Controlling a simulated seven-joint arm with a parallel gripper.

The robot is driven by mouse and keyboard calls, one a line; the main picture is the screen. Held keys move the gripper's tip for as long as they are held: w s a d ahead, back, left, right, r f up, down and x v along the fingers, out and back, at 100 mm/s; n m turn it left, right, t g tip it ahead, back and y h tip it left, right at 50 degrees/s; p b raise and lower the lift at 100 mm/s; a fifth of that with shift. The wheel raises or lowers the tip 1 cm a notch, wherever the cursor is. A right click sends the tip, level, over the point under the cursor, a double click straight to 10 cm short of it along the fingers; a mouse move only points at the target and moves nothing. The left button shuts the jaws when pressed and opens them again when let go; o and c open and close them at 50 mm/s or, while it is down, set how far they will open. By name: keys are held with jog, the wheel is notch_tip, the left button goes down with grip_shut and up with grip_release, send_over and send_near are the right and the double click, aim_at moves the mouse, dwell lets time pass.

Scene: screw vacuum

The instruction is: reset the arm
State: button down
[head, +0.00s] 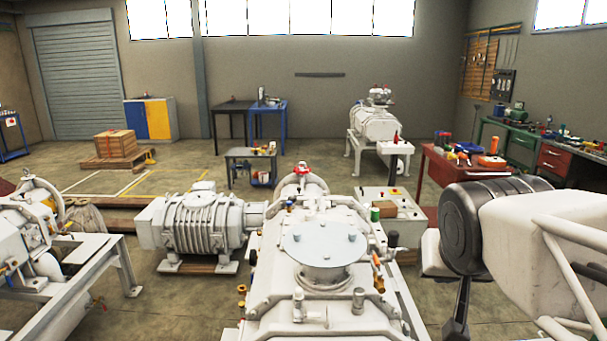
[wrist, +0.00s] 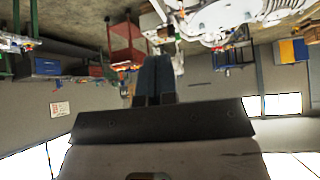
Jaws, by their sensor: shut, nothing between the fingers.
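My gripper (wrist: 154,72) shows in the wrist view with its two dark fingers together and nothing between them. It points out into the room, clear of any surface. My arm (head: 540,240) fills the lower right of the head view, with its dark round joint and white link raised beside the pump. I cannot clearly make out the fingers in the head view. The white vacuum pump (head: 318,245) stands at the front centre, with a round flange plate and several bolts on top. In the wrist view, white machinery (wrist: 225,20) appears upside down at the top.
A ribbed white machine (head: 200,228) stands left of the pump, and a framed machine (head: 60,255) is at the far left. A red workbench (head: 440,172) with tools is behind my arm. A grey control box (head: 400,210) stands beside the pump. Open floor lies further back.

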jog(key=s+a+f+n+g+y, duration=0.1)
jog(key=s+a+n+g, duration=0.15)
jog(key=s, duration=0.65)
notch_tip(320, 180, down, 9)
jog(key=w+g, duration=0.1)
jog(key=g, duration=0.1)
jog(key=shift+w+f+m, duration=0.15)
jog(key=shift+w+m, duration=0.2)
